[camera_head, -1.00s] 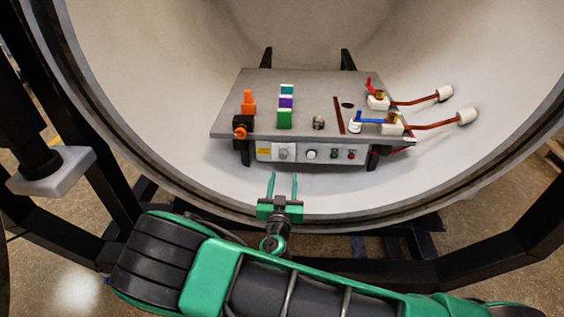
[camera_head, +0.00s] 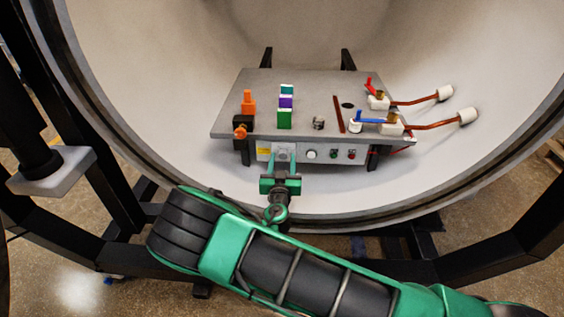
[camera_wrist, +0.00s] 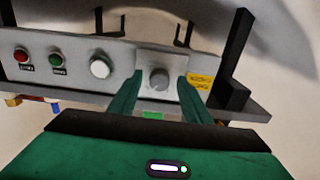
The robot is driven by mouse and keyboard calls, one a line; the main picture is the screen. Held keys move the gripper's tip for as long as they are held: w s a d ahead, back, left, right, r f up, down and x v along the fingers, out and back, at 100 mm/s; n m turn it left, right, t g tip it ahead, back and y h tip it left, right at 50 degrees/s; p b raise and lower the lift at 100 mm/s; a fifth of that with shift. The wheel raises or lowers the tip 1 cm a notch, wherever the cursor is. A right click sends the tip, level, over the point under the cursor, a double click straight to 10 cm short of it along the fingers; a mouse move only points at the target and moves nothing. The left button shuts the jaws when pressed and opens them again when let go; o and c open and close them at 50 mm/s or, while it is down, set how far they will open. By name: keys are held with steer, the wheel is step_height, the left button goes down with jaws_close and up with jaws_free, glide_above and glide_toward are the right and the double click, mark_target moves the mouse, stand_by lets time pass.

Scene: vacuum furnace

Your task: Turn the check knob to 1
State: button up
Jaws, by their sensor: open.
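The check knob seems to be the grey round knob (camera_wrist: 159,79) on the front panel, beside a yellow label (camera_wrist: 201,80); its marks are too small to read. In the head view the knob (camera_head: 283,153) sits at the panel's left, partly behind the fingers. My gripper (camera_head: 282,159) is open, with one green finger on each side of the knob. In the wrist view the gripper (camera_wrist: 154,88) has its fingertips at the panel, flanking the knob with a gap on both sides. I cannot tell whether the tips touch the panel.
A white round button (camera_head: 311,154), a green button (camera_head: 334,155) and a red button (camera_head: 351,155) lie to the right. The grey table (camera_head: 265,100) above carries an orange valve (camera_head: 248,103), coloured blocks (camera_head: 285,106) and levers (camera_head: 372,117). The chamber's curved rim (camera_head: 330,221) lies below the panel.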

steer(key=c, duration=1)
steer(key=shift+a, duration=0.1)
steer(key=shift+c, duration=0.2)
steer(key=shift+n, duration=1.1)
steer(key=n, duration=1.1)
steer(key=shift+n, duration=0.3)
